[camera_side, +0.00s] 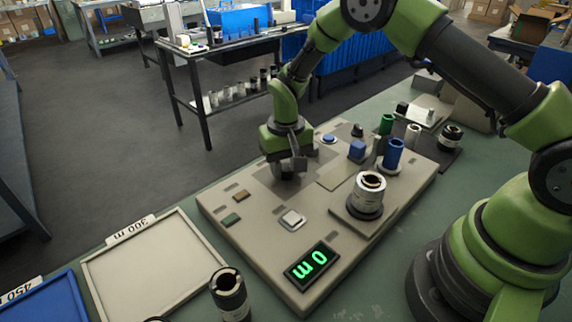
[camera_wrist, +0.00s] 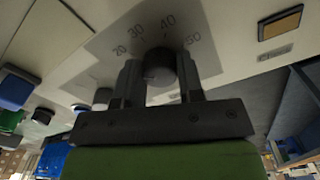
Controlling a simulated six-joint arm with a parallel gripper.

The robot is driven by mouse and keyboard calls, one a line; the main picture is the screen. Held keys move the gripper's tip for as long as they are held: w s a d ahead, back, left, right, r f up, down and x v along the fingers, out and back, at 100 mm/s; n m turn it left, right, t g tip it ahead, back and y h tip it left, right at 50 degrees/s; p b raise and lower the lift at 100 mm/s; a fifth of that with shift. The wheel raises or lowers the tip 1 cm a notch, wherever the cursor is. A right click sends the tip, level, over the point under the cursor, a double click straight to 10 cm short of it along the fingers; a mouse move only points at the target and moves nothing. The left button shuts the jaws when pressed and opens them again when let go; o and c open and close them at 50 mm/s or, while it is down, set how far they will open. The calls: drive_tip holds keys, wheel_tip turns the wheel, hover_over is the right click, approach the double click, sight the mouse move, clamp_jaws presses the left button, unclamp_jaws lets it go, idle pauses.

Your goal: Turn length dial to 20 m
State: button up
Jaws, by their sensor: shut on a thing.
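The length dial (camera_wrist: 158,66) is a dark round knob on a grey scale plate (camera_wrist: 108,44) marked 20, 30, 40 and 50 in the wrist view. My gripper (camera_wrist: 158,80) has one finger on each side of the dial and is shut on it. I cannot tell clearly which number the dial points to. In the side view my gripper (camera_side: 293,168) is down at the panel and hides most of the dial. The display (camera_side: 311,267) glows green and reads 0 m, upside down in this view.
The beige machine panel (camera_side: 262,238) carries a light square button (camera_side: 292,220), a blue round button (camera_side: 329,139) and a white-and-black roll (camera_side: 368,195). A tray labelled 300 m (camera_side: 88,277) lies left.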

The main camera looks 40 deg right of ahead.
sight(286, 167)
drive_tip(key=shift+m, duration=1.8)
drive_tip(key=o, duration=0.9)
drive_tip(key=shift+r, duration=0.1)
wheel_tip(286, 167, up, 10)
drive_tip(key=shift+f, duration=0.1)
